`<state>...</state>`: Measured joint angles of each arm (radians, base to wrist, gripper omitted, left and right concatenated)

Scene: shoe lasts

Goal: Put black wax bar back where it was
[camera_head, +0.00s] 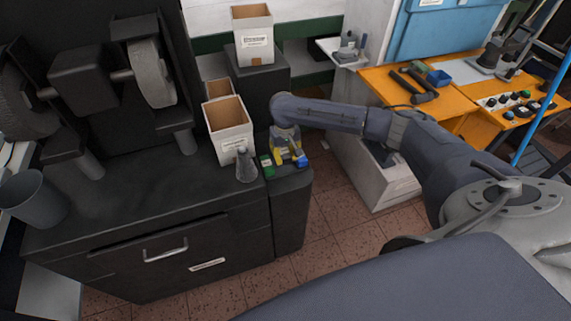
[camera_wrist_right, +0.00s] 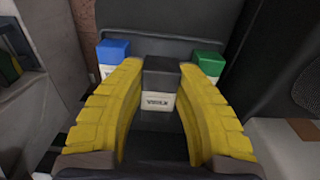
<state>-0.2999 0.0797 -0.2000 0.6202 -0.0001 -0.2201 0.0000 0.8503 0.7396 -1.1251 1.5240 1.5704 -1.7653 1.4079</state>
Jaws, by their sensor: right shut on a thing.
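The black wax bar (camera_wrist_right: 161,73), with a white label on its lower part, stands upright between the yellow fingers of my right gripper (camera_wrist_right: 160,78). The gripper is shut on it. A blue-topped bar (camera_wrist_right: 114,50) is to the left and a green-topped bar (camera_wrist_right: 207,63) to the right, just beyond the fingers. In the head view my right gripper (camera_head: 289,160) is over the small dark cabinet, between the green bar (camera_head: 266,162) and the blue bar (camera_head: 302,161). The black bar is not clear there. I cannot tell whether its base touches the surface. My left gripper is not in view.
The small dark cabinet (camera_head: 290,212) stands beside the larger black bench (camera_head: 120,215). A grey conical object (camera_head: 245,167) and an open white box (camera_head: 229,130) are close left of the gripper. A bench grinder (camera_head: 153,72) stands further left.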

